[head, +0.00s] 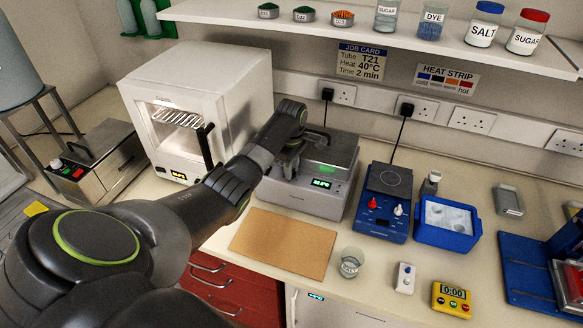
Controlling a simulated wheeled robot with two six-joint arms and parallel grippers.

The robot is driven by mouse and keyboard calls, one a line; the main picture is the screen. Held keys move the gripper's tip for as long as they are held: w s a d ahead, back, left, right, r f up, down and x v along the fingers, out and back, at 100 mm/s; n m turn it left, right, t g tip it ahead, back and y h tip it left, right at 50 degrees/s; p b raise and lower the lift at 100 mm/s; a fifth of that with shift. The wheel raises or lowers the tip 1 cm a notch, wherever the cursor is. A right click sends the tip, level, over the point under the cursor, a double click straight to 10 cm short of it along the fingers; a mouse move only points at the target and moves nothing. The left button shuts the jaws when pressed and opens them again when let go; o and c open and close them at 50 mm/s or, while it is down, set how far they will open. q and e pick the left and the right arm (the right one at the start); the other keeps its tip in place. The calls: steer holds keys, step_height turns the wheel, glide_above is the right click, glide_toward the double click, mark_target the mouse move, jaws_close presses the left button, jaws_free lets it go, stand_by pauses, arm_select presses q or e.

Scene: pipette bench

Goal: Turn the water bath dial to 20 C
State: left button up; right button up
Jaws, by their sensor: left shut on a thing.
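The water bath (337,198) is a grey metal box with a lid, standing on the bench in the middle. A small green display (322,183) is lit on its front, but its digits are too small to read. My left gripper (288,168) is at the left part of the bath's front, pointing down, and is shut on the dial there. The dial itself is hidden by the fingers, so its setting cannot be seen. My right gripper is not in view.
A white oven (190,95) stands close on the left of the bath. A blue hotplate (383,215) and a blue ice tray (446,238) are to the right. A brown board (283,243) and a glass beaker (350,263) are in front. A shelf (400,40) overhangs behind.

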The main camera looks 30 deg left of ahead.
arm_select(q)
steer(key=shift+n, duration=1)
steer(key=o, duration=1)
steer(key=shift+s+r, duration=0.1)
steer(key=shift+r, duration=0.1)
